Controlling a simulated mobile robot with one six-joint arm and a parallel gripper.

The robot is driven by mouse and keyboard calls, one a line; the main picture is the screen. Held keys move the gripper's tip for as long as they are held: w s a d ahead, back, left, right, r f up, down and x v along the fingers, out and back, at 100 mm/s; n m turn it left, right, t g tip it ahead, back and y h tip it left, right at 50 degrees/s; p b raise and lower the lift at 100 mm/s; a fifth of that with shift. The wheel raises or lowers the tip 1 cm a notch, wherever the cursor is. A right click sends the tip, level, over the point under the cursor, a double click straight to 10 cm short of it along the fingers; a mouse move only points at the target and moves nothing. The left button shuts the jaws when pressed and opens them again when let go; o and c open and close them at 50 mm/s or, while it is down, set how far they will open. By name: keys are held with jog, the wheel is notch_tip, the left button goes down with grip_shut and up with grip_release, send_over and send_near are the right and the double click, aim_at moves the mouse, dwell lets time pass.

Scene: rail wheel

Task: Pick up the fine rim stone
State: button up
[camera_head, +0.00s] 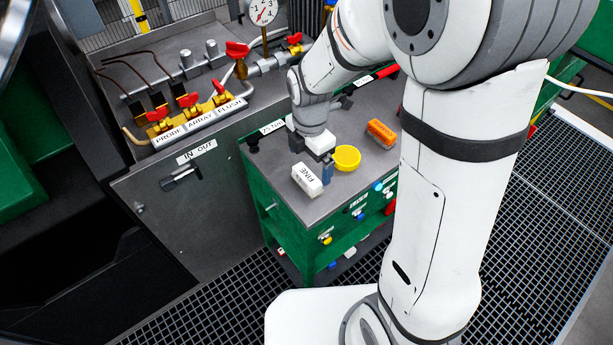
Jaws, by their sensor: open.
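The fine rim stone (307,180) is a pale block marked "FINE". It lies on the grey top of the green cart (341,199), near the front left edge. My gripper (326,171) points down at the cart top just right of the stone, between it and a yellow round dish. One dark blue finger shows beside the stone's right end; the other is hidden. The jaws are open, and I see nothing held. I cannot tell whether a finger touches the stone.
The yellow dish (347,157) stands close on the right of my gripper. An orange block (381,133) lies farther right. A grey bench with a valve manifold (196,119) and a gauge (263,11) stands on the left. Grated floor (540,210) is clear at right.

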aim_at(307, 175)
jog(key=f, duration=0.6)
jog(key=shift+s+a+f, duration=0.1)
jog(key=shift+s+a, duration=0.05)
jog(key=shift+a, duration=0.15)
jog(key=shift+c, duration=0.2)
jog(key=c, duration=1)
notch_tip(307, 175, up, 10)
jog(key=shift+r, duration=0.1)
